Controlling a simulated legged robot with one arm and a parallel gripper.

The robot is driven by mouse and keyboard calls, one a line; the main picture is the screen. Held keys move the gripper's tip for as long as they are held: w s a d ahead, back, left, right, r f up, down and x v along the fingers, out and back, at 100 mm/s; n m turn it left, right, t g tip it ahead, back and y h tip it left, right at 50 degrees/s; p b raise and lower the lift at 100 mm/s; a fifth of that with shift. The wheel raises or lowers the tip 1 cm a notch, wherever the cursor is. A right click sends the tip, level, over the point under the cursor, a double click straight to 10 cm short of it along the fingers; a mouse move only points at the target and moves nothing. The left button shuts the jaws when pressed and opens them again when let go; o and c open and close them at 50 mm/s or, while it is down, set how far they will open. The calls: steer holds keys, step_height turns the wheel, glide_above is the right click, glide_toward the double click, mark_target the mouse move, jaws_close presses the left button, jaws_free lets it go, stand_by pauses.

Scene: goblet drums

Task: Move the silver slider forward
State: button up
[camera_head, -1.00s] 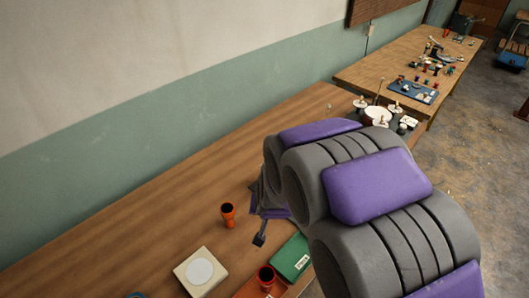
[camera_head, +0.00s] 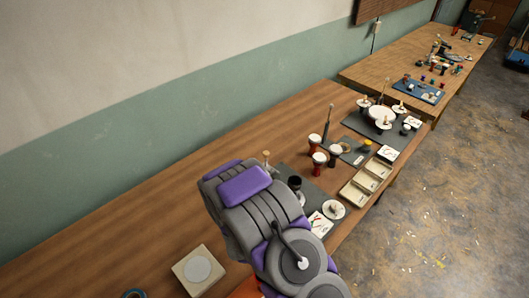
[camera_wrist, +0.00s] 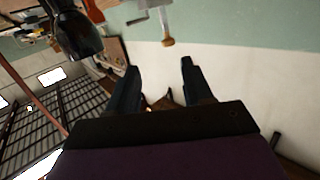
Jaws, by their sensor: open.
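I cannot make out a silver slider for certain in either view. My gripper (camera_wrist: 159,72) shows in the wrist view with its two dark fingers apart and nothing between them. In the head view the gripper is hidden behind my grey and purple arm. The wrist view looks tilted or upside down. A dark glossy goblet drum (camera_wrist: 75,32) is at its upper left, apart from the fingers. A wooden-ended tool (camera_wrist: 167,41) shows beyond the fingertips. In the head view a black drum (camera_head: 295,183) stands just right of my arm.
A long wooden table (camera_head: 120,235) runs along the wall. A cream box with a round top (camera_head: 198,270) is near the front. Red goblet drums (camera_head: 319,162), cream trays (camera_head: 371,176) and a white disc (camera_head: 333,209) lie beyond my arm. The table's left side is mostly clear.

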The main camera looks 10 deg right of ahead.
mark_target(266, 156)
steer(key=shift+n+t+y, duration=0.3)
steer(key=shift+n+t, duration=0.3)
steer(key=shift+t, duration=0.1)
steer(key=w+d+b, duration=0.1)
steer(key=w, duration=0.4)
steer(key=w+d+b, duration=0.1)
steer(key=w, duration=0.5)
steer(key=w+d+b, duration=0.1)
steer(key=w, duration=0.4)
steer(key=shift+w+r, duration=0.1)
steer(key=shift+w, duration=0.25)
jaws_close()
steer(key=shift+a, duration=0.1)
